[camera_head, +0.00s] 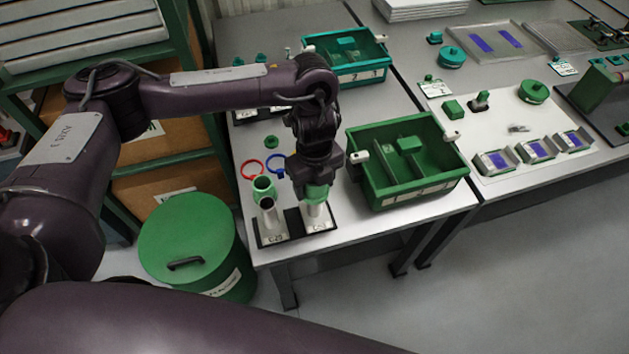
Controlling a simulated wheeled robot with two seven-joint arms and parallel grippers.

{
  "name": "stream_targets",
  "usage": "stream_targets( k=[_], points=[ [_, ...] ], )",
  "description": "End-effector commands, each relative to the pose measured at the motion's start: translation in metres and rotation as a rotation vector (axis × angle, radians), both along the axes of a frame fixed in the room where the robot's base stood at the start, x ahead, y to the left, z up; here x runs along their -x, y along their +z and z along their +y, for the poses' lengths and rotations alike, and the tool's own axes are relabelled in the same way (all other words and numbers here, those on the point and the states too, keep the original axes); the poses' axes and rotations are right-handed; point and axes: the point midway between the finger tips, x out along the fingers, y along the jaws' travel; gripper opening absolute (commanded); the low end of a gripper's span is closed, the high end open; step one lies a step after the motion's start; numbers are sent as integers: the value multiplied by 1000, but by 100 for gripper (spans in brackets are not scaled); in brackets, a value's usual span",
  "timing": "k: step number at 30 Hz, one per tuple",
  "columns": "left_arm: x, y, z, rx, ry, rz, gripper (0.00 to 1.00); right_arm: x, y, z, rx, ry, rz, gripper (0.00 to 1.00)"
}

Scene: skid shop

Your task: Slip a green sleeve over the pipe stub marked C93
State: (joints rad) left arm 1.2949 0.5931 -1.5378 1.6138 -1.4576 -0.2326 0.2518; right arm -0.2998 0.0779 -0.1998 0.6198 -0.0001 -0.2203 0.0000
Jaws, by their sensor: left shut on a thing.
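A dark base at the front of the left table holds two pale pipe stubs, a left stub (270,226) and a right stub (317,220). Both carry small labels that are too small to read surely. My left gripper (314,186) points down above the right stub, shut on a green sleeve (315,194). The sleeve is in line with the top of the right stub; I cannot tell how far it is over it. Another green sleeve (263,187) is just behind the left stub. My right gripper is out of view.
A green bin (419,193) stands close right of the gripper, with a teal bin (346,82) behind. A red ring (252,169) and a blue ring (276,164) lie behind the stubs. A lidded green drum (188,234) stands on the floor at left.

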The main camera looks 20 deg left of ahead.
Motion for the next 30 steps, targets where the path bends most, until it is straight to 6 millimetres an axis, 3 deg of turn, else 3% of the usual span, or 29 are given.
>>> stream_targets(
  k=[30],
  points=[
    [0, -10, 0, 0, 0, 0, 38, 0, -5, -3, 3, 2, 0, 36]
  ],
)
